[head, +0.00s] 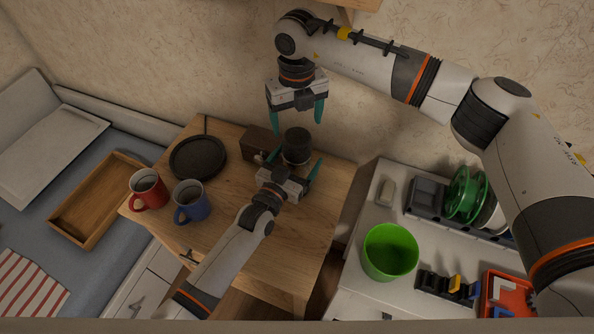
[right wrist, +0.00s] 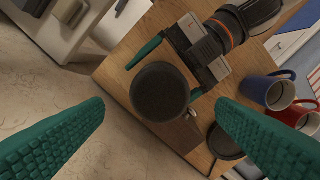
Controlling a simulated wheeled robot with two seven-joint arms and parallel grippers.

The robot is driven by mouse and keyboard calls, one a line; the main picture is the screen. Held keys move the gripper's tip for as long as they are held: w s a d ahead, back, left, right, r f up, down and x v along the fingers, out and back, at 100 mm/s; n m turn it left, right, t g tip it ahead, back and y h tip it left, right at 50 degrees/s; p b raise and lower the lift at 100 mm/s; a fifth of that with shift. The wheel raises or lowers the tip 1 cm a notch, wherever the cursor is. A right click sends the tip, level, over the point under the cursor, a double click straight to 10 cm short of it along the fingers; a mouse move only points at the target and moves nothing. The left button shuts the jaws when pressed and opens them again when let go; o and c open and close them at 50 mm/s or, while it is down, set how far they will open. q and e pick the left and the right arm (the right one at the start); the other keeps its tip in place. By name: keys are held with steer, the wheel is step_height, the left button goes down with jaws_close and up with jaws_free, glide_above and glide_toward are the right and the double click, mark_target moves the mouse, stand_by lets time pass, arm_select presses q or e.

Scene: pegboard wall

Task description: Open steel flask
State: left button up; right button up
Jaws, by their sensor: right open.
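The steel flask (head: 297,148) stands upright on the wooden table, its dark round lid uppermost. The right wrist view looks down on the lid (right wrist: 160,92), which hides most of the body. My right gripper (head: 296,118) is open and empty above the flask, its teal fingers pointing down; they show wide apart in the right wrist view (right wrist: 160,130). My left gripper (head: 292,166) is low at the flask's near side, with one finger on each side of it. Its fingers look spread, with gaps to the flask; contact is not clear.
A brown box (head: 258,142) stands just left of the flask. A black pan (head: 198,157), a red mug (head: 147,190) and a blue mug (head: 191,203) are on the table's left. A green bucket (head: 390,252) stands on the white cabinet at right. The table's front right is clear.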

mark_target(297, 136)
arm_select(q)
steer(key=shift+c, duration=0.5)
steer(key=c, duration=1.8)
jaws_close()
arm_select(e)
steer(key=m, duration=1.3)
steer(key=shift+m, duration=0.3)
steer(key=shift+f, duration=4)
steer(key=shift+c, duration=0.2)
